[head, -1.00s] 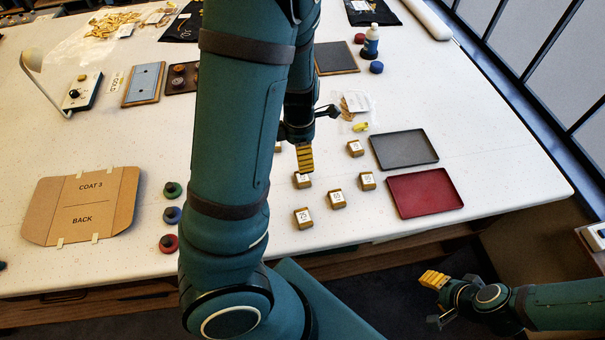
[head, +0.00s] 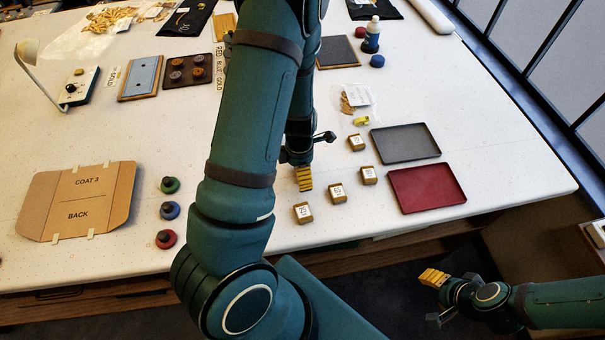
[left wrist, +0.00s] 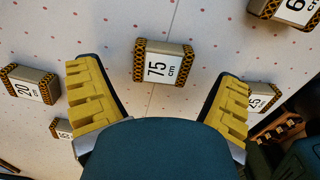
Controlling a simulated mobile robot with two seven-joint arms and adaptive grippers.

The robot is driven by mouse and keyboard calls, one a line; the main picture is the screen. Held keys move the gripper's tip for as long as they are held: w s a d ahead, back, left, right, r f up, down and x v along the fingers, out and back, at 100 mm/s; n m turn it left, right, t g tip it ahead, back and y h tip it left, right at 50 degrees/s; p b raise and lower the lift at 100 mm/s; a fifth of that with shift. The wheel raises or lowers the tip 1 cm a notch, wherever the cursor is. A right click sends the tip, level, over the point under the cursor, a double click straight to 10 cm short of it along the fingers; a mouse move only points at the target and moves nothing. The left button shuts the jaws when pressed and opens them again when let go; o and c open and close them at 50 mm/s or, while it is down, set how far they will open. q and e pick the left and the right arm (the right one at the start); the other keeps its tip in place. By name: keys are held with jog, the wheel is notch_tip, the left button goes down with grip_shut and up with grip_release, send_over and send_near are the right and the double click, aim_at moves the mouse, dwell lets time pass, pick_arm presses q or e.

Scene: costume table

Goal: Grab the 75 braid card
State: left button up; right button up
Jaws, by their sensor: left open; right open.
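The 75 braid card (left wrist: 164,62), a small block wound with gold and black braid with a white "75 cm" label, lies on the table in the left wrist view. It sits ahead of and between the fingers of my left gripper (left wrist: 160,95), which is open and not touching it. In the head view my left gripper (head: 304,178) is above the block cards, and the 75 card cannot be made out there, probably hidden by the gripper. My right gripper (head: 434,290) is open and empty, off the table's front edge at lower right.
Other cards lie around it: a 20 cm card (left wrist: 30,85) left, a 25 cm card (left wrist: 262,97) right, and one (left wrist: 290,10) at upper right. A grey tray (head: 405,143) and a red tray (head: 427,190) are to the right. A cardboard pattern (head: 78,200) lies left.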

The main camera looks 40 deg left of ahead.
pick_arm(q)
jog(key=shift+f, duration=0.55)
jog(key=c, duration=1.1)
jog(key=shift+r, duration=0.15)
